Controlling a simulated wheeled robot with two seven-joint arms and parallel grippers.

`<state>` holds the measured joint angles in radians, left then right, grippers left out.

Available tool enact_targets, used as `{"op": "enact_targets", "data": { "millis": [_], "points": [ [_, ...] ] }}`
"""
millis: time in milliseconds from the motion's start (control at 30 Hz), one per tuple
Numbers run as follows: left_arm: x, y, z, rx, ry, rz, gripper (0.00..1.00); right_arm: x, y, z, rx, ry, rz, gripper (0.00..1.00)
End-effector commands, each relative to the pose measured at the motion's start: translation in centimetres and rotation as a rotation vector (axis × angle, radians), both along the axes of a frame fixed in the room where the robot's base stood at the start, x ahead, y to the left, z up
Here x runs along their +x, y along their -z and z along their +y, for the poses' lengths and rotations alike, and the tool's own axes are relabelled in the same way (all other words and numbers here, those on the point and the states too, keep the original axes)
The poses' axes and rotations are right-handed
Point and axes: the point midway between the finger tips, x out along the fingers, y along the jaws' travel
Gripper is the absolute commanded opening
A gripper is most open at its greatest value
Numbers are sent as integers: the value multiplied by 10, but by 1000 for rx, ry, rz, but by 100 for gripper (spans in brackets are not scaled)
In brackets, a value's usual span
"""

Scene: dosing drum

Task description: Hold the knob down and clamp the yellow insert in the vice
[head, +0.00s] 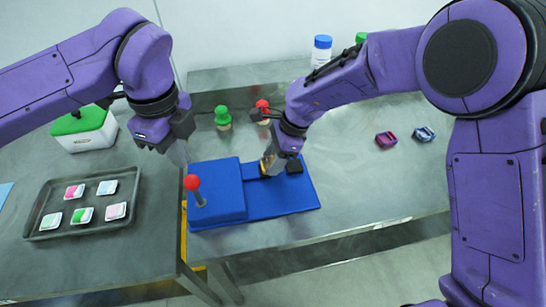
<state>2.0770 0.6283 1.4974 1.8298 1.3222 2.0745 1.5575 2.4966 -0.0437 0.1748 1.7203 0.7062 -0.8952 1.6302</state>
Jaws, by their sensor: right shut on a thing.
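The blue vice (262,207) lies on the metal table, with a raised block at its left and a flat bed at its right. A red ball knob (191,183) on a short stalk stands at the raised block's left end. My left gripper (179,155) points down just above the knob and looks apart from it; its finger gap is not clear. My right gripper (270,165) is shut on the yellow insert (265,166), at the far edge of the vice beside the raised block. The gripper hides much of the insert, and I cannot tell whether it touches the vice.
A dark tray (37,233) with several small coloured pieces lies at left, near a green-lidded white box (85,135). Green (222,118) and red (262,108) knobbed things stand behind the vice. Two small clamp-like blocks (386,140) lie at right.

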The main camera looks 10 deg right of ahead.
Motion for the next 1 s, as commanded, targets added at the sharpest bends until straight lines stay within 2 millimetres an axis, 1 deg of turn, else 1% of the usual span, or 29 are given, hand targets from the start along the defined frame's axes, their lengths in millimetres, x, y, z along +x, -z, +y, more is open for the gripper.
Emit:
{"op": "enact_targets", "data": {
  "millis": [333,700,1000],
  "points": [
    [0,2,0,0,0,1,0,0,0,0,0,0,0,23],
    [0,22,0,1,0,2,0,0,0,0,0,0,0,23],
    [0,22,0,0,0,1,0,0,0,0,0,0,0,23]
  ]
}}
